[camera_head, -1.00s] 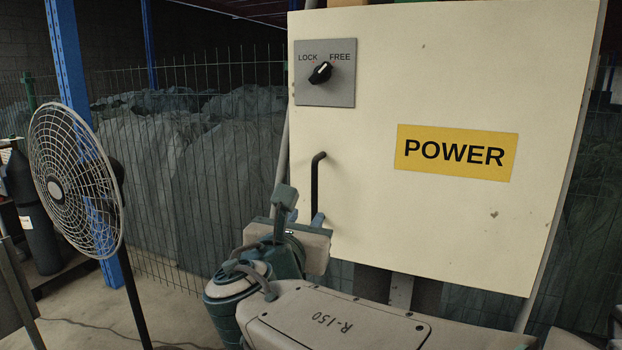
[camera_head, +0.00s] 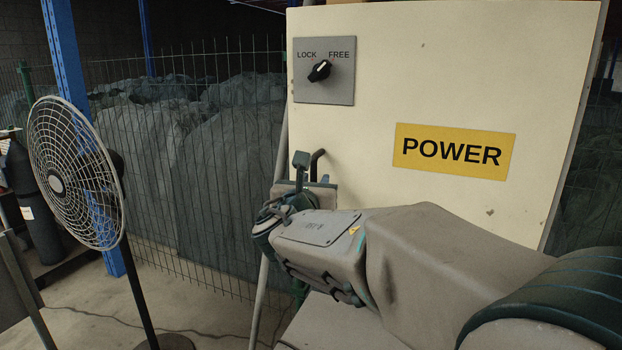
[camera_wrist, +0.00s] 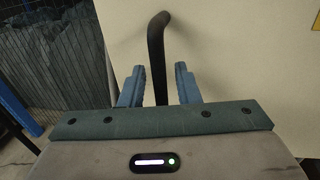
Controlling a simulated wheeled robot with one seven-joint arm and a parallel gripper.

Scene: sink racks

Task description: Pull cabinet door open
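The cream cabinet door (camera_head: 450,70) fills the right of the head view and looks closed. Its yellow label (camera_head: 453,151) reads POWER. A black knob (camera_head: 319,70) on a grey plate at the upper left points toward FREE. The black bar handle (camera_head: 317,160) is mostly hidden behind my arm in the head view. In the wrist view the handle (camera_wrist: 156,58) runs down between my two blue fingers. My gripper (camera_wrist: 158,84) is open, with a gap on each side of the handle. The handle's lower end is hidden by the gripper body.
A standing fan (camera_head: 75,175) is at the left, in front of a blue post (camera_head: 68,60). A wire mesh fence (camera_head: 180,160) with covered heaps behind it stands left of the cabinet. Some floor between fan and cabinet is clear.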

